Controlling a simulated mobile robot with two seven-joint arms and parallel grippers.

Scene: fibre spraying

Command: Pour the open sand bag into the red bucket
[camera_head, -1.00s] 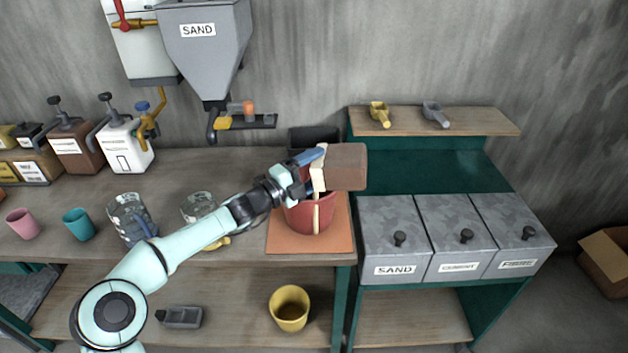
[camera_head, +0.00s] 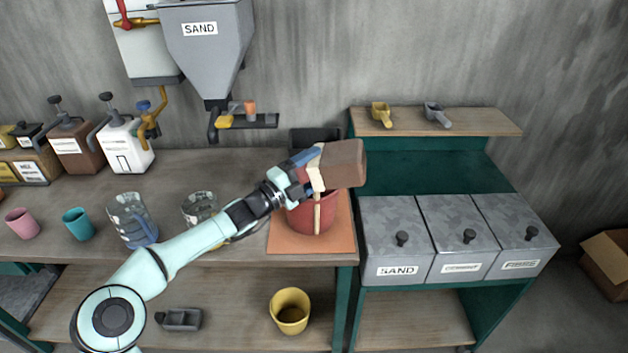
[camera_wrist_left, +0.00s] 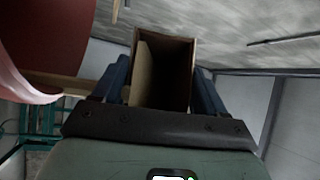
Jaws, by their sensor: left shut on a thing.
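The brown sand bag (camera_head: 343,163) is held tilted on its side above the right part of the red bucket (camera_head: 310,217). A pale flap shows at its left end. My left gripper (camera_head: 307,167) is shut on the bag. In the left wrist view the bag's open mouth (camera_wrist_left: 163,75) lies between the fingers, and its dark inside shows. The bucket (camera_wrist_left: 45,35) is at upper left there. A narrow tan strip (camera_head: 317,214) runs down from the bag across the bucket; I cannot tell if it is falling sand. The bucket's contents are hidden. My right gripper is out of view.
The bucket stands on an orange mat (camera_head: 290,245) at the bench's right end. Glass jugs (camera_head: 130,220) and cups stand to the left. Lidded metal bins (camera_head: 397,240) stand to the right. A sand hopper (camera_head: 205,60) hangs at the back wall.

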